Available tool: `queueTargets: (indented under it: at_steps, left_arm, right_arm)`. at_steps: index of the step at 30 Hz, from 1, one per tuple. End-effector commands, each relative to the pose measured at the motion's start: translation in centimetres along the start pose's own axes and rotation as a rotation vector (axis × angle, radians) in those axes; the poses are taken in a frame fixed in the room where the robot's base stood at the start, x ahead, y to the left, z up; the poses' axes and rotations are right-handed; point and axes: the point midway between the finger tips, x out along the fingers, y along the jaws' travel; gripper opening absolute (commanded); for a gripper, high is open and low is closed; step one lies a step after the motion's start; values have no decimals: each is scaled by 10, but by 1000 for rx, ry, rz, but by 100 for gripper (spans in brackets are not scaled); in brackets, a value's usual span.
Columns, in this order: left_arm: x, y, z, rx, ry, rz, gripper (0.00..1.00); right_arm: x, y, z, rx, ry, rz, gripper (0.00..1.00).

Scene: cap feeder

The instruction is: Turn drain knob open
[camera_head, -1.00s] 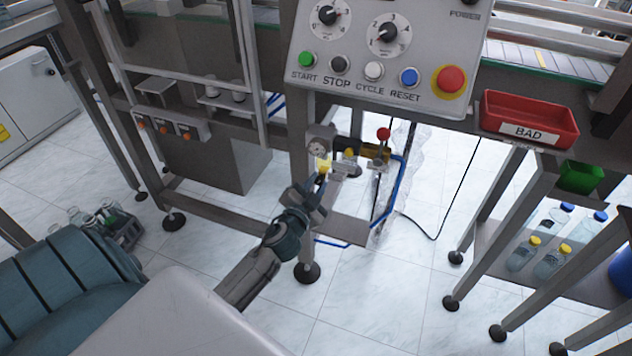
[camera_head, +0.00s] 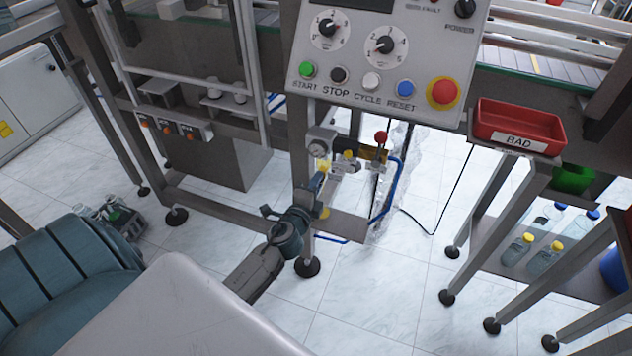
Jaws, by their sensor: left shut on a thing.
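The air unit with a round gauge (camera_head: 318,149) hangs on the machine's post below the control panel. A yellow part (camera_head: 325,166) shows beneath the gauge. My left gripper (camera_head: 317,184) reaches up just under this yellow part, with its jaws shut on the drain knob at the unit's lower end. The fingers hide the knob, so its turn position cannot be seen. A small yellow spot (camera_head: 325,213) shows just right of the gripper's body; I cannot tell what it is. My right gripper is not in view.
A red-knobbed valve (camera_head: 381,138) and blue hose (camera_head: 391,190) are just right of the gripper. The control panel (camera_head: 385,60) is above. A red BAD bin (camera_head: 515,122) is at the right.

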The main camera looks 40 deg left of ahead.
Motion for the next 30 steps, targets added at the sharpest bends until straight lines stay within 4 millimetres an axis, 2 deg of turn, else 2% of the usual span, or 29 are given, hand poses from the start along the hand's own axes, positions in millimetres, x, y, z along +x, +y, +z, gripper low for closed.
queueTargets:
  at_steps: [10,26,27,30]
  left_arm:
    - [-1,2,0,129,-5,4,0]
    - [-1,2,0,150,-5,5,0]
    - [-1,3,0,150,-6,5,28]
    - [-1,2,0,150,-6,4,44]
  right_arm:
    - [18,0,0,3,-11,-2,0]
    - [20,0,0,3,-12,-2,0]
    - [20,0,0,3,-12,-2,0]
    - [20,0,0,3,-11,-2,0]
